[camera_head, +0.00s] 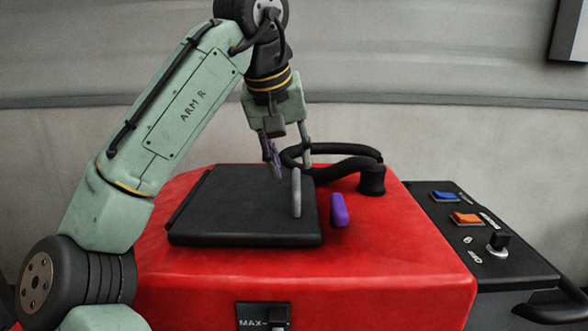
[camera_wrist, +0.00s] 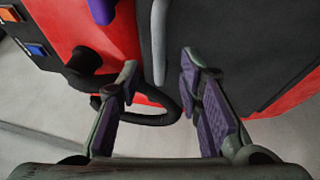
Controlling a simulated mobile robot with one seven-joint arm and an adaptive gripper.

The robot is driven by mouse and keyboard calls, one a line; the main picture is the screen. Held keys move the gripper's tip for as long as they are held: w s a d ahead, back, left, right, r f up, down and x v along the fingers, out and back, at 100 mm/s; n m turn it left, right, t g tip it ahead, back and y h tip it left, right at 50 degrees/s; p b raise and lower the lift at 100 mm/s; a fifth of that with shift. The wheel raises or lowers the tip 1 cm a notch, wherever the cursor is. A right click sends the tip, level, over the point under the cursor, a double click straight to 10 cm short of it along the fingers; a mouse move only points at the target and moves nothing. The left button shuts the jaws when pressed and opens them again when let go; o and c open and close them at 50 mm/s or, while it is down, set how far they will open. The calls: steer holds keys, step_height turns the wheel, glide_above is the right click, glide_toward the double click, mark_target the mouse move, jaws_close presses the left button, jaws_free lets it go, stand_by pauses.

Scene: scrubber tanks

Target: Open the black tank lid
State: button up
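The black tank lid (camera_head: 235,208) lies flat and shut on top of the red machine body. My gripper (camera_head: 291,172) is at the far end of this handle, pointing down. In the wrist view my gripper (camera_wrist: 159,66) is open, with its purple-padded fingers apart. The handle lines up with the gap between the fingertips, and I see no contact. A purple tab (camera_head: 339,210) sits on the red body to the right of the lid.
A black hose (camera_head: 335,150) loops behind the lid and enters a black fitting (camera_head: 371,180). A control panel with a blue switch (camera_head: 444,197), an orange switch (camera_head: 466,218) and a knob (camera_head: 498,243) is on the right. A grey wall stands behind.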

mark_target(295, 177)
steer(key=shift+x, duration=1.75)
steer(key=shift+c, duration=0.6)
jaws_close()
